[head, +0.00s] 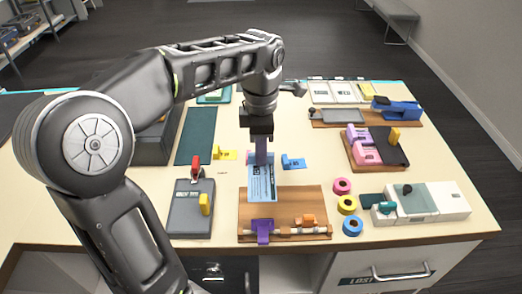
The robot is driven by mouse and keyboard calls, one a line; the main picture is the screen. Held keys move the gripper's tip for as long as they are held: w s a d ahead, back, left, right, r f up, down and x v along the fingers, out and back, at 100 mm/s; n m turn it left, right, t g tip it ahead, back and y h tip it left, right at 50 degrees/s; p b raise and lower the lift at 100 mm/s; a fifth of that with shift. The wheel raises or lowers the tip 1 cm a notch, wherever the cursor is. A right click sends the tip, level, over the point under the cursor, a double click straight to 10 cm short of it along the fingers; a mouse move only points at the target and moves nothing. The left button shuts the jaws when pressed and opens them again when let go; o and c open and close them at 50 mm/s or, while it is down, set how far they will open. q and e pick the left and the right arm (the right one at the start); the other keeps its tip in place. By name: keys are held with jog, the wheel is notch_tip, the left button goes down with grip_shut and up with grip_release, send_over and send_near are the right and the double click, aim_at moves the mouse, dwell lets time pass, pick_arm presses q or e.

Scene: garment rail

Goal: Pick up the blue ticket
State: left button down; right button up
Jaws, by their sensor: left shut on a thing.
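The blue ticket (262,188) is a light blue card with dark print, in the middle of the table just behind a wooden board. My left gripper (261,160) points down from above and is shut on the far end of the blue ticket. The fingers hide part of that end. The near end of the ticket reaches the board's back edge in the picture; I cannot tell whether it touches the table. My right gripper is not in view.
The wooden board (285,205) carries a purple clamp (263,231). A blue piece (293,162) and a yellow piece (225,155) flank the gripper. A grey clipboard-like device (190,215) stands left. Coloured rings (347,205) and a white box (440,200) are right.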

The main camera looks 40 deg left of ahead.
pick_arm(q)
jog(key=shift+r+p, duration=1.75)
jog(key=shift+r, duration=0.6)
